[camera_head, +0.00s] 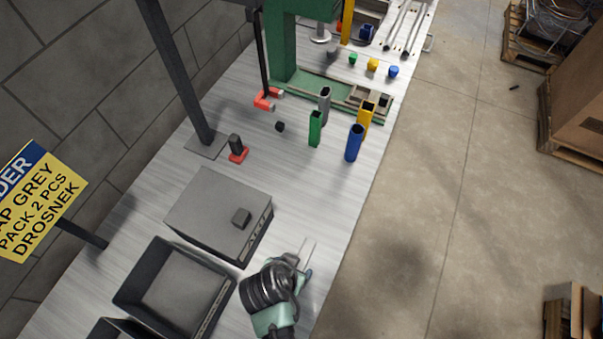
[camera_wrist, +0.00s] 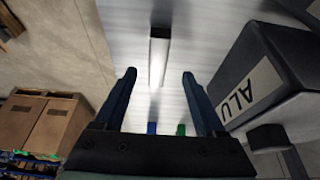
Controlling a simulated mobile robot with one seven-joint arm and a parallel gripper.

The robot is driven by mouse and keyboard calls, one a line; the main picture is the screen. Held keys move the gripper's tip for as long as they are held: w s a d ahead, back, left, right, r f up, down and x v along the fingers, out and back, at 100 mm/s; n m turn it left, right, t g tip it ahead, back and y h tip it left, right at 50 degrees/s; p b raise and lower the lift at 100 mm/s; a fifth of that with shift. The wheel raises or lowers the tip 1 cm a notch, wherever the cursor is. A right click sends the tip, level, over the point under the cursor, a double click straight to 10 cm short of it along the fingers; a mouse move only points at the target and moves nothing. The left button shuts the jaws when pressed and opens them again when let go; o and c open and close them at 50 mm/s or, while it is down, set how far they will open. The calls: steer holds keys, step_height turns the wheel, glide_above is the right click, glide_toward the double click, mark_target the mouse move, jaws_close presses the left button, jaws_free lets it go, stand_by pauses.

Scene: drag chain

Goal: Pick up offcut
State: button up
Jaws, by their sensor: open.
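A short, pale metallic bar that looks like the offcut (camera_wrist: 158,60) lies on the light worktop in the wrist view. One of its ends is dark. It appears between my two fingers, with a clear gap to each side. My gripper (camera_wrist: 159,76) is open and empty, its fingers either side of the bar in the picture. I cannot tell how high above the bar they are. In the head view, my gripper (camera_head: 300,269) is at the front right edge of the worktop, and a pale strip beside it seems to be the bar (camera_head: 307,248).
A grey box marked ALU (camera_head: 208,205), with a small dark block (camera_head: 241,217) on top, stands close left of my gripper. An open black bin (camera_head: 176,291) is nearer. Green (camera_head: 315,130), blue (camera_head: 354,143) and yellow tubes stand farther along. The floor lies right of the edge.

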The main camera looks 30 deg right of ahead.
mark_target(300, 264)
steer(key=shift+d+p+x, duration=0.2)
steer(key=shift+p+x, duration=0.15)
steer(key=shift+x, duration=2.9)
steer(key=shift+r, duration=0.1)
jaws_close()
